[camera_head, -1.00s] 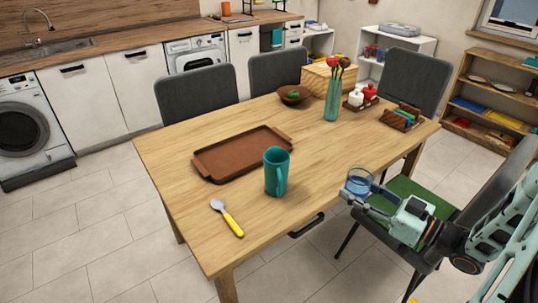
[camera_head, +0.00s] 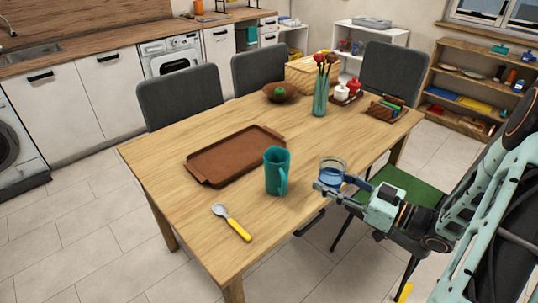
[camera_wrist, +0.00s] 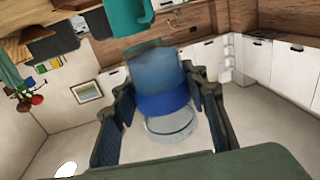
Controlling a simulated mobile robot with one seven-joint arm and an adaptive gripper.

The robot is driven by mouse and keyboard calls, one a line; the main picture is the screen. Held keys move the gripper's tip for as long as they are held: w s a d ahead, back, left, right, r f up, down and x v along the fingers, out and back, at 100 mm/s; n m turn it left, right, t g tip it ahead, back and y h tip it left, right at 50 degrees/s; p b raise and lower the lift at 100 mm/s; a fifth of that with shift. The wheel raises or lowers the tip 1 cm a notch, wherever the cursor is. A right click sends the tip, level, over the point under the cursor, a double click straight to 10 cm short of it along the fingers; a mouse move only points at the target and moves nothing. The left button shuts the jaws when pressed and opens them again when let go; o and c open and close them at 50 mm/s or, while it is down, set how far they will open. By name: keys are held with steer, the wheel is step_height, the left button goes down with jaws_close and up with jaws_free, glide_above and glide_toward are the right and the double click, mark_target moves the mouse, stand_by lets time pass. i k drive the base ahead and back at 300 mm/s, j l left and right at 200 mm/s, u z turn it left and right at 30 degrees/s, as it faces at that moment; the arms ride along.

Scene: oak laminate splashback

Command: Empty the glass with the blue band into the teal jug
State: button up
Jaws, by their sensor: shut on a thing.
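The teal jug (camera_head: 277,172) stands upright on the wooden table, its handle toward the front right. My gripper (camera_head: 328,184) is shut on the glass with the blue band (camera_head: 332,173), at the table's right edge, to the right of the jug and apart from it. The glass looks close to upright in the head view, with blue showing in its lower part. In the wrist view the glass (camera_wrist: 163,100) sits between my fingers, its blue band across the middle, and part of the teal jug (camera_wrist: 128,15) shows at the top. I cannot tell how full the glass is.
A brown tray (camera_head: 236,155) lies behind and left of the jug, and a spoon with a yellow handle (camera_head: 232,223) lies in front. A vase with utensils (camera_head: 320,95), a bowl (camera_head: 282,92) and a wooden box (camera_head: 313,74) stand farther back. A green-seated chair (camera_head: 397,190) is at right.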

mark_target(277, 159)
steer(key=i+j, duration=0.1)
steer(key=j, duration=1.2)
